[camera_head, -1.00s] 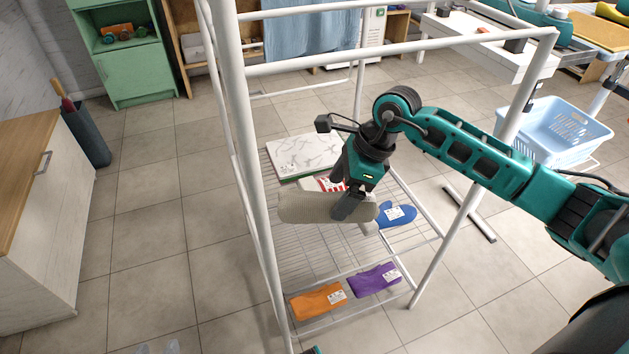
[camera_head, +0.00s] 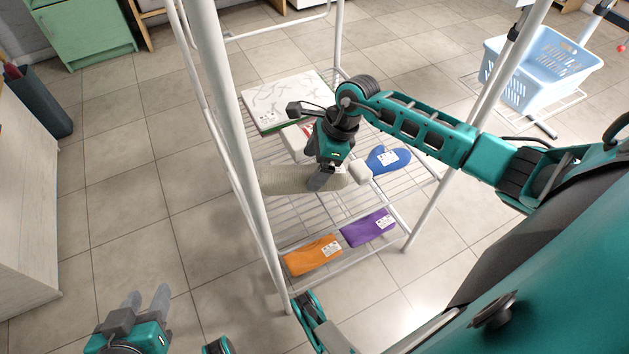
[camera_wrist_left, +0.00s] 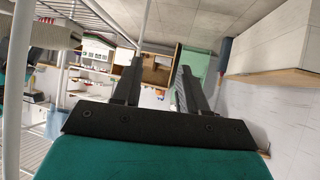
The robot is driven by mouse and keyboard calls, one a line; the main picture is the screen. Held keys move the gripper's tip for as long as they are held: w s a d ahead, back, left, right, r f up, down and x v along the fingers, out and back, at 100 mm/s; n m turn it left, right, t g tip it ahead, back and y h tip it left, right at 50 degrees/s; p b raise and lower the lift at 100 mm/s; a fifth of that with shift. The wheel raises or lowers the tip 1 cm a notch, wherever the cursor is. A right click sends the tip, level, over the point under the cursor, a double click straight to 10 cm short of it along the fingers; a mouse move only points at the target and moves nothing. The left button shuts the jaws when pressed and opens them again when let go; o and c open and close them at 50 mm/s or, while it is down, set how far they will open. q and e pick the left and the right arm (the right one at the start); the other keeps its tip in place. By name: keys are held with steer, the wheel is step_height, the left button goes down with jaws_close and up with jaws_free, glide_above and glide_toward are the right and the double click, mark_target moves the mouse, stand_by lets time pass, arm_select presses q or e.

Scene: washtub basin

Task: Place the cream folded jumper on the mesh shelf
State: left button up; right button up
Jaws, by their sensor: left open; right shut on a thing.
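The cream folded jumper (camera_head: 283,180) is in my right gripper (camera_head: 322,180), which is shut on it above the mesh shelf (camera_head: 315,212). Part of the jumper is hidden behind the gripper, and a post of the rack stands close to its left end. I cannot tell whether its underside touches the mesh. In the left wrist view a pale knitted thing, likely the jumper (camera_wrist_left: 55,33), shows at the upper left. My left gripper (camera_head: 146,298) is open and empty at the lower left, outside the rack; its fingers also show in the left wrist view (camera_wrist_left: 158,85).
The shelf holds an orange folded cloth (camera_head: 312,254), a purple one (camera_head: 368,228), a blue mitt (camera_head: 388,158) and a white patterned folded item (camera_head: 285,98). White rack posts (camera_head: 228,130) bound the shelf. A blue basket (camera_head: 540,68) stands right. Floor left of the rack is clear.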

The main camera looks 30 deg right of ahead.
steer(key=shift+f, duration=0.8)
step_height(320, 180, down, 4)
steer(key=shift+f+b, duration=0.1)
steer(key=shift+b, duration=0.8)
steer(key=o, duration=1.2)
arm_select(q)
steer(key=shift+w+d+f, duration=0.2)
steer(key=shift+w+d, duration=0.05)
steer(key=shift+w, duration=0.1)
arm_select(e)
steer(key=shift+o, duration=0.2)
steer(key=shift+d, duration=0.1)
steer(key=shift+d+r, duration=0.1)
steer(key=shift+r, duration=0.3)
arm_select(q)
steer(key=p, duration=0.2)
steer(key=a+r+p, duration=0.1)
steer(key=p, duration=0.1)
steer(key=shift+s+a+r, duration=0.15)
steer(key=shift+s+r, duration=0.1)
steer(key=shift+s, duration=0.05)
arm_select(e)
steer(key=v, duration=1.1)
steer(key=shift+r, duration=0.1)
